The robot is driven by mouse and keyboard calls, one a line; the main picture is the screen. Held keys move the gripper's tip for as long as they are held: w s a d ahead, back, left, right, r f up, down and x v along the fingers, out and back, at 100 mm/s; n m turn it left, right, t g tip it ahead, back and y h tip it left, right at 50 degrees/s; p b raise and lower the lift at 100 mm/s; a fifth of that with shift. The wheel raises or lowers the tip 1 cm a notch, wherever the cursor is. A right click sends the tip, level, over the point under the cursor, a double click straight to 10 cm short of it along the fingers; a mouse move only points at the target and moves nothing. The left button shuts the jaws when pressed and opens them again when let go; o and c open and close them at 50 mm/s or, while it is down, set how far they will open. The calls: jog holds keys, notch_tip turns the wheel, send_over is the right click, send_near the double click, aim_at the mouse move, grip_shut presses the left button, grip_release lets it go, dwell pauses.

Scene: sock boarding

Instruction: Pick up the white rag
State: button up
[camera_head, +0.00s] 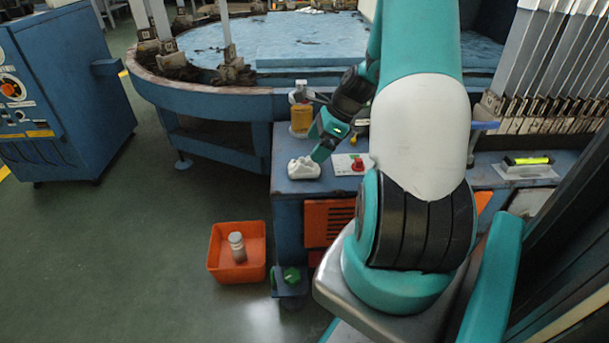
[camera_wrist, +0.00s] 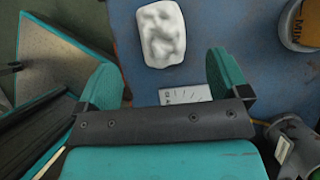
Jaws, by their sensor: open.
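The white rag (camera_head: 304,168) is a crumpled, rounded bundle at the left front of a blue bench top. In the wrist view the rag (camera_wrist: 162,33) lies at the top, ahead of the fingertips and between their lines. My gripper (camera_head: 328,136) is above the bench, close to the rag on its right. In the wrist view my gripper (camera_wrist: 166,80) is open, with its two teal fingers wide apart and nothing between them. The rag lies apart from the fingers.
A bottle of amber liquid (camera_head: 301,110) stands behind the rag. A white card (camera_head: 346,161) with a red knob (camera_head: 357,164) lies to its right. An orange bin (camera_head: 238,273) holding a small container (camera_head: 236,247) sits on the floor. A yellow marker (camera_head: 527,161) lies further right.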

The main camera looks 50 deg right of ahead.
aim_at(307, 160)
jog(key=shift+x, duration=0.95)
jog(key=b+x, duration=0.4)
jog(key=x, duration=0.1)
jog(key=shift+s+d+f, duration=0.1)
jog(key=shift+s+f, duration=0.05)
jog(key=shift+f, duration=0.15)
jog(key=shift+r, duration=0.1)
jog(key=c, duration=1.1)
jog(key=shift+r, duration=0.1)
notch_tip(307, 160, up, 20)
jog(key=p, duration=0.9)
